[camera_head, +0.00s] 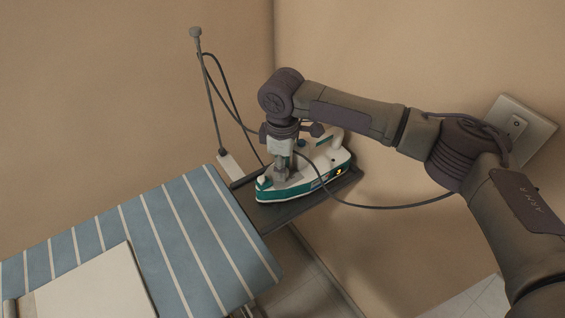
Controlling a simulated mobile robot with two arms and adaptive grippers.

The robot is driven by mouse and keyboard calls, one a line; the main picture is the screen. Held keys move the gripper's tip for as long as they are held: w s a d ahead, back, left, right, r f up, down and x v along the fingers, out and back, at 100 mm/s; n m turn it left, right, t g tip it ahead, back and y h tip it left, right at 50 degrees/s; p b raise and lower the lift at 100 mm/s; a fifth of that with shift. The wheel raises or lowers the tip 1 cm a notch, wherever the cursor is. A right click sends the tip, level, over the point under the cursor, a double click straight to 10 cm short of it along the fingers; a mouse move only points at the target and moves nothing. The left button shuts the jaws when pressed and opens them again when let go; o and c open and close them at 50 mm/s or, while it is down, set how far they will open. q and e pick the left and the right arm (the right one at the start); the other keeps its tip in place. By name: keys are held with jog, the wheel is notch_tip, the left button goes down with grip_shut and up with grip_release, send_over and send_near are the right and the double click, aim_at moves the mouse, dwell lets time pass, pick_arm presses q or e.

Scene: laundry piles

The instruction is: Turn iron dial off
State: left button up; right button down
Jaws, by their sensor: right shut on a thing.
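The iron (310,178) is white and teal and rests on a dark tray (270,213) at the end of the ironing board. A small yellow-orange light glows on its side near the right end. My right gripper (283,166) comes down from above onto the top of the iron. Its fingers are shut at the iron's dial, which they hide, so I cannot see the dial's setting. My left gripper is not in view.
The blue-and-white striped ironing board (190,240) fills the lower left, with a folded cream cloth (85,290) on it. A dark cord (385,207) runs from the iron past my right arm toward a wall socket (517,124). A thin cord-holder pole (208,95) stands behind.

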jog(key=shift+r+n+p, duration=0.2)
jog(key=shift+n+p, duration=0.8)
jog(key=shift+p, duration=0.1)
jog(key=shift+n+p, duration=0.6)
jog(key=shift+n, duration=0.3)
jog(key=shift+f+n+p, duration=0.1)
jog(key=shift+n+p, duration=0.55)
jog(key=shift+n, duration=0.55)
jog(key=shift+w+n+p, duration=0.1)
jog(key=shift+n+p, duration=0.35)
jog(key=shift+n, duration=0.95)
jog(key=c, duration=1.1)
grip_release()
jog(key=shift+f, duration=0.1)
